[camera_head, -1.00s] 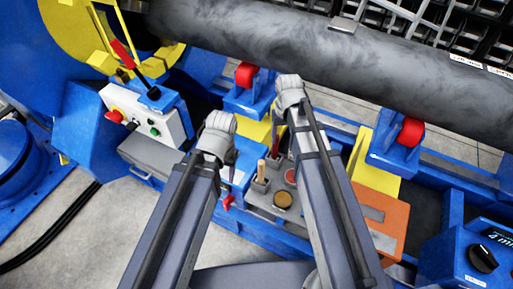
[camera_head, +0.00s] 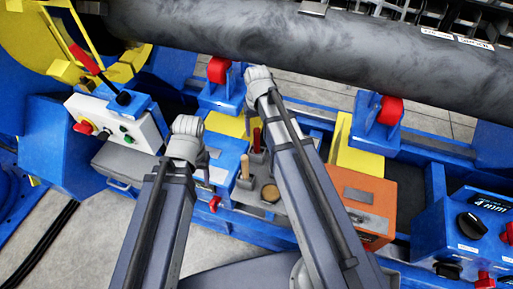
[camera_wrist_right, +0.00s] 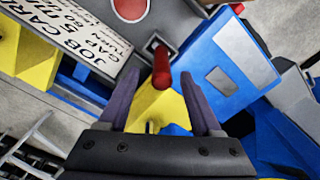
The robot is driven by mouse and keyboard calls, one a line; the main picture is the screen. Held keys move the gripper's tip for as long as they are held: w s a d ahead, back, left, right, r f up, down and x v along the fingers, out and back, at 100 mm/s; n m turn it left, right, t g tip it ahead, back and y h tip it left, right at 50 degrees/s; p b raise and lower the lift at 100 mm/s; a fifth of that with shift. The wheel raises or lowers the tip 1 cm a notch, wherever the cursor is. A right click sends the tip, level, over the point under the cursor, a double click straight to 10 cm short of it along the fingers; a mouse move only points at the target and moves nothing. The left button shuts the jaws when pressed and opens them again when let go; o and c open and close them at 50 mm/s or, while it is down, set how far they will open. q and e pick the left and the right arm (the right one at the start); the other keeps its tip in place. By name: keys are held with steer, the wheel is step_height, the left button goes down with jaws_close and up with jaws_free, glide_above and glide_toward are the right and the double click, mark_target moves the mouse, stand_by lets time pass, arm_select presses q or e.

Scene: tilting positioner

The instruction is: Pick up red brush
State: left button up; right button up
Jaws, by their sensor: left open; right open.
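The red brush (camera_head: 257,140) stands handle-up in a holder (camera_head: 250,182) on the blue frame, in the head view between my two arms. In the right wrist view its red handle (camera_wrist_right: 161,85) shows between the two spread fingers of my right gripper (camera_wrist_right: 160,78), and no grip on it shows. The lower part of the brush is hidden in the holder. In the head view the right fingers are mostly hidden by the arm. My left gripper (camera_head: 204,160) is open and empty, left of the holder near a blue box.
A wooden-handled tool (camera_head: 245,166) stands close to the red brush, beside a round brown-topped tin (camera_head: 270,193). An orange box (camera_head: 362,200) lies to the right. A big grey pipe (camera_head: 330,40) on red rollers (camera_head: 218,69) spans the back. A control box (camera_head: 117,125) stands at left.

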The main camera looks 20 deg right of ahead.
mark_target(257, 138)
step_height(257, 138, down, 5)
steer(key=b, duration=0.5)
steer(key=shift+a+f, duration=0.1)
jaws_close()
stand_by(0.3)
